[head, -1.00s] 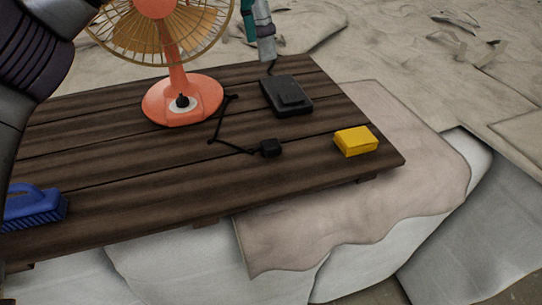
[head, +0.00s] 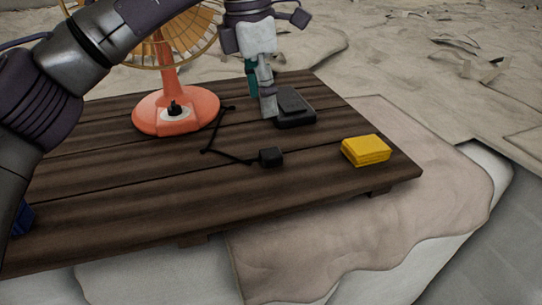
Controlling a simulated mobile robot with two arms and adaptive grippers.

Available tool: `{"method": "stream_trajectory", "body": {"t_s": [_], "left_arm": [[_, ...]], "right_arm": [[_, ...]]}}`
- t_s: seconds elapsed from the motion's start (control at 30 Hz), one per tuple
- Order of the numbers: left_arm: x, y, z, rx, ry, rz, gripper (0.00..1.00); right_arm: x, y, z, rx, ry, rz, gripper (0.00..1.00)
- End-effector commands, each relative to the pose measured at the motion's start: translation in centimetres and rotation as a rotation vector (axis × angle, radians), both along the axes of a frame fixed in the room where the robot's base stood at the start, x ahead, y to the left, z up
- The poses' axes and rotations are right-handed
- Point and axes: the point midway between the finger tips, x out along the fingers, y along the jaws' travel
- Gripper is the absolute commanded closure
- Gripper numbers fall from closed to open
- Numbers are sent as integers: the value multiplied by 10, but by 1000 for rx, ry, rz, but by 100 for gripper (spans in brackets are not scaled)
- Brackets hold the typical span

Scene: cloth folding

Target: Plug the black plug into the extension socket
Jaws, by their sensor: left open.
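The black plug (head: 270,157) lies on the dark wooden table, at the end of a thin black cord that runs back towards the orange fan. A black box (head: 296,108), which looks like the extension socket, lies flat behind the plug; its openings are too small to make out. My left gripper (head: 260,97) points down at the left edge of this box, with its fingers apart and nothing seen between them. It hides part of the box's left side, and I cannot tell if it touches. My right gripper is not in view.
The orange fan (head: 174,111) stands left of the black box. A yellow block (head: 366,150) sits near the table's right corner. A blue brush (head: 23,219) shows partly behind my arm at the left. The front of the wooden table (head: 180,205) is clear.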

Motion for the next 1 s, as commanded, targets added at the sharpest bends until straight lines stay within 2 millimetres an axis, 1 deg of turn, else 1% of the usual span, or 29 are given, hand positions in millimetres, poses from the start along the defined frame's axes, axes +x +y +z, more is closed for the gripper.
{"method": "stream_trajectory", "body": {"t_s": [0.03, 0.1, 0.2, 0.3, 0.43, 0.77, 0.87, 1.0], "left_arm": [[0, -1, -12, 1, 4, -1, 33], [1, -2, -26, 2, 4, 1, 33], [1, -5, -44, 0, 3, 0, 33], [2, -6, -57, 2, 2, 0, 33], [2, -7, -65, 0, 1, 1, 33], [2, -7, -67, 1, 1, 1, 33], [2, -9, -76, 0, 3, 1, 33], [2, -12, -98, 1, 4, 0, 33]], "right_arm": [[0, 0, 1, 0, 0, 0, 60], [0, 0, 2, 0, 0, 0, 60], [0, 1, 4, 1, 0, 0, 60], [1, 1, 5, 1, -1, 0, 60], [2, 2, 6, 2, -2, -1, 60], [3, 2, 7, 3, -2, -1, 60], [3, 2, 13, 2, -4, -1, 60], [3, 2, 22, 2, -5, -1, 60]]}}
